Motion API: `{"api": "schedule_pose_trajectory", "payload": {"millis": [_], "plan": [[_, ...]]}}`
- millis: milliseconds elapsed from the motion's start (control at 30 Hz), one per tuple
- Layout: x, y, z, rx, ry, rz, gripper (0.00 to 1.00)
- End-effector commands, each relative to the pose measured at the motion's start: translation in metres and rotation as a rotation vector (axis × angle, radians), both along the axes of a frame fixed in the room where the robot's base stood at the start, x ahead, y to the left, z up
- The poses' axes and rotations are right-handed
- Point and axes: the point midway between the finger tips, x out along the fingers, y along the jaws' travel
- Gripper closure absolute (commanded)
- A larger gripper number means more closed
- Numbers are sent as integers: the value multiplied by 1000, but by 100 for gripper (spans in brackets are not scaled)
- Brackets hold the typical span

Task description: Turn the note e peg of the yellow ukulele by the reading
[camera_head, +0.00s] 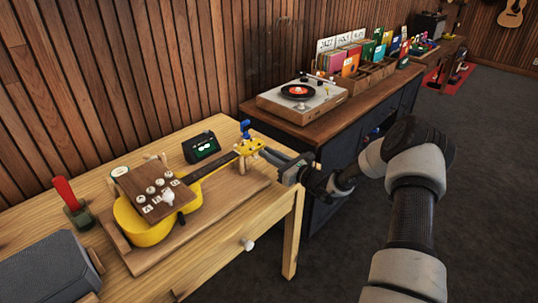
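The yellow ukulele (150,229) lies on a wooden base on the light wood table, with its neck pointing right and away. Its yellow headstock (250,146) is at the far right end, with small pegs too small to tell apart. A small black device with a lit green display (207,145) stands behind the neck; its reading is too small to make out. My gripper (273,154) is at the right side of the headstock, its fingertips very close to the pegs. Whether it touches or grips a peg cannot be told.
A brown board with white knobs (152,180) covers part of the ukulele body. A blue object (245,127) stands at the headstock. A red-handled item (67,194) and a grey box (42,274) are at left. A turntable (302,97) sits on the dark cabinet behind.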

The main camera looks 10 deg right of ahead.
Motion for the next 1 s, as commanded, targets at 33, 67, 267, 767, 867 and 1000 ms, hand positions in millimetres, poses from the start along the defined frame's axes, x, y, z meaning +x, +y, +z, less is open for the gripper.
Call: {"api": "schedule_pose_trajectory", "payload": {"millis": [33,67,267,767,867,1000], "plan": [[0,0,0,-2,-1,0,100],[0,0,0,-4,-3,0,100],[0,0,-2,-44,-32,0,100],[-1,1,-4,-362,-263,0,100],[-1,2,-4,-433,-314,0,100],[-2,2,-4,-521,-379,1,100]]}}
